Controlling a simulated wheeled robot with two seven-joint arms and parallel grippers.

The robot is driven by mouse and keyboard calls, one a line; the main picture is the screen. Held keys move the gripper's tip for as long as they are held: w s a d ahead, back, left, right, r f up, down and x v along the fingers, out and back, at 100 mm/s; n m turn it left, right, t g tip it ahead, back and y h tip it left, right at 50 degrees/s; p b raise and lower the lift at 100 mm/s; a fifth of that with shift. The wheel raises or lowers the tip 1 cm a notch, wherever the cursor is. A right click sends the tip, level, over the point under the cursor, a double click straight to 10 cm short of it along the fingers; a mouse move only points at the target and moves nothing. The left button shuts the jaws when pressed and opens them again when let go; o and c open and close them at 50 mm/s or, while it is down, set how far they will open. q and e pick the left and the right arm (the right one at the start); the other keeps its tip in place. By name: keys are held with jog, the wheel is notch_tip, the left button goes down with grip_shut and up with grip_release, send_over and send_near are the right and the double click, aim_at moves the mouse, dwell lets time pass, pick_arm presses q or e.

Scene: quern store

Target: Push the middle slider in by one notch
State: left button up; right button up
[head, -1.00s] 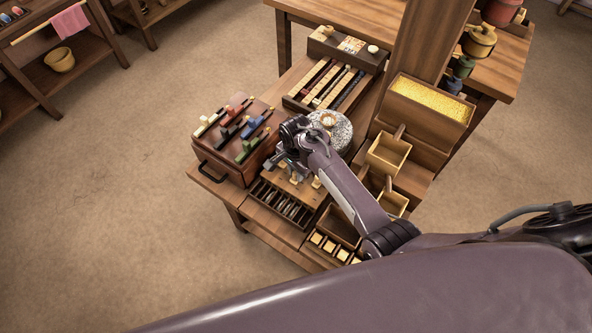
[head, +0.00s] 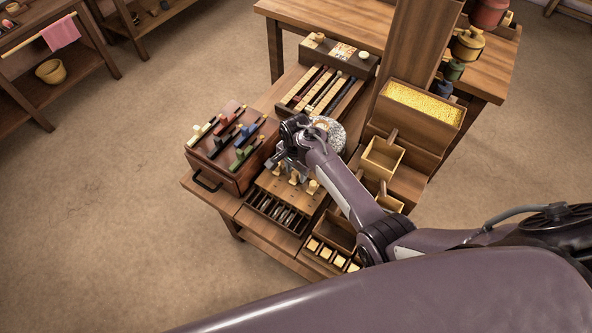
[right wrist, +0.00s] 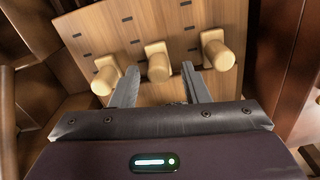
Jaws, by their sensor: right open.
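A light wooden board (head: 284,199) on the bench carries three pale knobs in a row, with rows of short dark marks beside them. The middle knob (right wrist: 157,62) is the middle slider; it also shows in the head view (head: 294,178). The left knob (right wrist: 104,76) and right knob (right wrist: 217,50) flank it in the right wrist view. My right gripper (right wrist: 159,72) is open, with its fingertips on either side of the middle knob. Whether they touch it I cannot tell. In the head view the right gripper (head: 285,163) is at the knobs. My left gripper is not in view.
A dark box (head: 222,170) with coloured pieces stands left of the board. A speckled round stone (head: 330,133) is behind the gripper. A slotted tray (head: 276,213) lies in front, and wooden bins (head: 382,158) stand to the right.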

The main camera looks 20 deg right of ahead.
aim_at(296, 172)
jog(key=shift+r, duration=0.3)
notch_tip(296, 172, up, 7)
jog(key=shift+r, duration=0.1)
dwell(0.6)
